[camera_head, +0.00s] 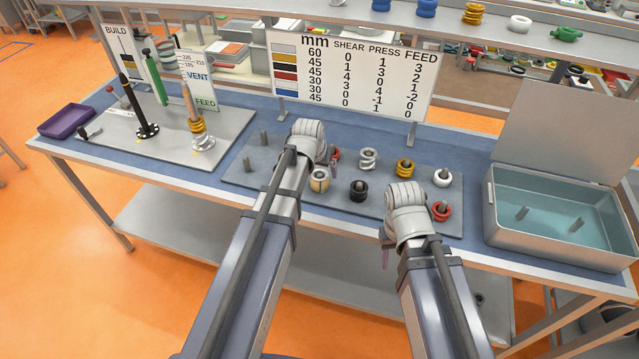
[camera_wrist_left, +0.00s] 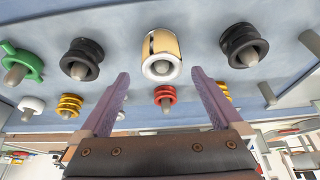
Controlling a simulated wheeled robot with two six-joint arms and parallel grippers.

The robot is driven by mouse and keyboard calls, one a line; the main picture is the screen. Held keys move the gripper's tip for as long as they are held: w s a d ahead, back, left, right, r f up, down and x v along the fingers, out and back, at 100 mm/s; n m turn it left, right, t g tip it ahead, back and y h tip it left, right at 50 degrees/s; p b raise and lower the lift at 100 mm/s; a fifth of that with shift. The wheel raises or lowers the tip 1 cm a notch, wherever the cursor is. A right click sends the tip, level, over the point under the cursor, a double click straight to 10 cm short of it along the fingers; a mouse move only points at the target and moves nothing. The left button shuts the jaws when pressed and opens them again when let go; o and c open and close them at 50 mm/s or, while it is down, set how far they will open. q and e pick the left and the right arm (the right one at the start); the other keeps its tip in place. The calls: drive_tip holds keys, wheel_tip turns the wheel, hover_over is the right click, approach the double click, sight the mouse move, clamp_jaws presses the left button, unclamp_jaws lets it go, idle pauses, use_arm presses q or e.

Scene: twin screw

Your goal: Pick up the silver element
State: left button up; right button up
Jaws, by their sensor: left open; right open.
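The silver element (camera_head: 368,158), a ribbed pale-grey spool, sits on a peg in the back row of the grey board (camera_head: 232,172). It stands between a red element and a yellow element. My left gripper (camera_head: 332,170) is over the board to the left of the silver element, mostly hidden by its own wrist. In the left wrist view my left gripper (camera_wrist_left: 160,85) is open and empty; its left finger seems to cover the silver element. A cream element (camera_wrist_left: 160,50) shows beyond the fingers. My right gripper (camera_head: 387,252) is open at the board's front edge, apart from the silver element.
Black (camera_head: 358,190), yellow (camera_head: 405,168) and red (camera_head: 441,210) elements stand close by on pegs. The mm sign (camera_head: 350,75) rises behind the board. An open metal bin (camera_head: 488,215) is at the right. A plate with upright rods (camera_head: 165,165) is at the left.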

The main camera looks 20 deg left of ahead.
sight(319, 175)
use_arm(q)
drive_tip(key=b+x, duration=0.1)
drive_tip(key=x, duration=0.1)
drive_tip(key=b+x, duration=0.2)
drive_tip(key=shift+s+a+f+b, duration=0.15)
drive_tip(key=shift+a+f+b, duration=0.05)
drive_tip(key=shift+f+b, duration=0.15)
drive_tip(key=shift+r, duration=0.1)
drive_tip(key=shift+c, duration=0.6)
clamp_jaws()
